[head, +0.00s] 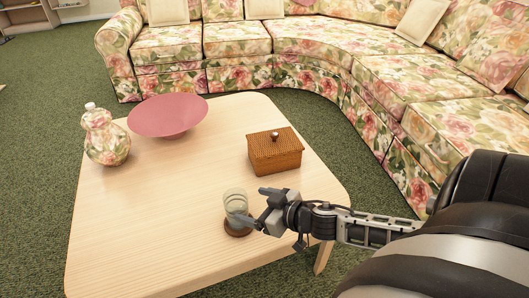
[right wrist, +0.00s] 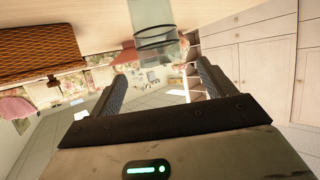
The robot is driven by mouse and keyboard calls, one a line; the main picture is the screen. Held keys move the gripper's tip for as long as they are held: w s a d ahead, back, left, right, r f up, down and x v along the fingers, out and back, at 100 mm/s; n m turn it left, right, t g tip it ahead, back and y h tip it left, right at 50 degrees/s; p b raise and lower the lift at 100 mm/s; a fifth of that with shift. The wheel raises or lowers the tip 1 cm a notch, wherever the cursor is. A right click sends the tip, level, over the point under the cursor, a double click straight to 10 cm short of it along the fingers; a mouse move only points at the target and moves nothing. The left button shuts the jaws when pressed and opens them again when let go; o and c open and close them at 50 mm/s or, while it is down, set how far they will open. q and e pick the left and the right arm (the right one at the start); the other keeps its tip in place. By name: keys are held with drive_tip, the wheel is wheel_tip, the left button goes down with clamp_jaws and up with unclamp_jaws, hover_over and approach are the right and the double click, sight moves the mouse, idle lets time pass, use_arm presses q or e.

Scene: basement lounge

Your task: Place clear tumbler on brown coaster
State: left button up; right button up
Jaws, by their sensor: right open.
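The clear tumbler (head: 235,201) stands upright near the front right of the wooden table. The brown coaster (head: 238,232) shows under its base, and the tumbler appears to rest on it. My right gripper (head: 248,204) is open and empty at the tumbler's right side. In the head view one finger overlaps the lower part of the glass. In the right wrist view the tumbler (right wrist: 155,22) appears upside down, just beyond the gap between the open fingers (right wrist: 162,75). Whether a finger touches it I cannot tell. My left gripper is out of view.
A brown woven box (head: 275,150) with a knob stands behind the gripper on the table (head: 165,235). A pink bowl (head: 168,116) and a floral vase (head: 105,138) stand at the back left. The table's front left is clear. A floral sofa (head: 340,60) curves behind.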

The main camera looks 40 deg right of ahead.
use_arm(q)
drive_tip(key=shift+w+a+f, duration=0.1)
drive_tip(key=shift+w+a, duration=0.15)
use_arm(e)
drive_tip(key=shift+v, duration=1.5)
use_arm(q)
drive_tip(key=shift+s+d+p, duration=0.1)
drive_tip(key=shift+p, duration=0.25)
